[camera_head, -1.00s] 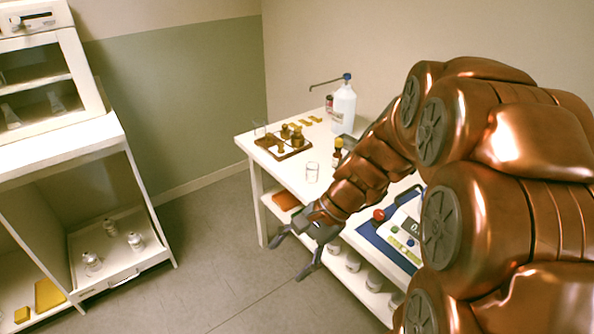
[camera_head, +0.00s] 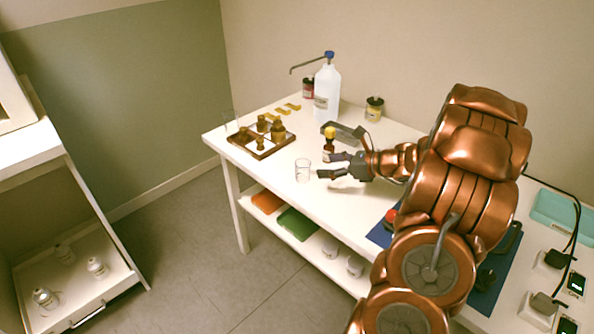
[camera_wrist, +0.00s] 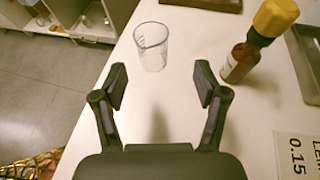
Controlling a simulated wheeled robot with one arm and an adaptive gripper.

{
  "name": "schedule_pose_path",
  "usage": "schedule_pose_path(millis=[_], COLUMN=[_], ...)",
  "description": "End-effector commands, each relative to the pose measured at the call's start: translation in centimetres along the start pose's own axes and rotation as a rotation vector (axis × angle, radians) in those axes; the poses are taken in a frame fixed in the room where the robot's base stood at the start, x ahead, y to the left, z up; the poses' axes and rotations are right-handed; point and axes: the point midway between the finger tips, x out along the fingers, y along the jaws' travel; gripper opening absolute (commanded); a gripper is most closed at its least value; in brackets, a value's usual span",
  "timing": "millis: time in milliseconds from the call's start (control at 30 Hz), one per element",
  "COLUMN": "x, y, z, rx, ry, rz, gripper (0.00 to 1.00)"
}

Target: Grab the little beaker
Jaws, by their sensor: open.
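The little beaker (camera_head: 303,171) is clear glass and stands upright on the white table near its front edge. In the wrist view the beaker (camera_wrist: 152,47) stands ahead of my gripper, a little left of the middle of the gap, with markings on its side. My gripper (camera_head: 328,165) is just right of the beaker in the head view, low over the table. In the wrist view my gripper (camera_wrist: 160,84) has its fingers spread wide with nothing between them. The fingertips look short of the beaker.
A brown bottle with a yellow cap (camera_wrist: 252,45) stands close to the right finger. A wooden tray (camera_head: 262,149) with brown bottles lies left behind the beaker. A white pump bottle (camera_head: 328,92) stands at the back.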

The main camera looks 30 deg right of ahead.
Motion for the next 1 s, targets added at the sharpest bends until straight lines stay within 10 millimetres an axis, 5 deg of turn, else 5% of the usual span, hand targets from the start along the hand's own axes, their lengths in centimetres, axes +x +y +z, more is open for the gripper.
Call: schedule_pose_path(millis=[600,1000], x=[7.7,8.4], y=[1.3,1.2], z=[1.4,1.3], rx=[-0.013,-0.012], ry=[0.002,0.002], rz=[0.028,0.023], gripper=[0.72,0.69])
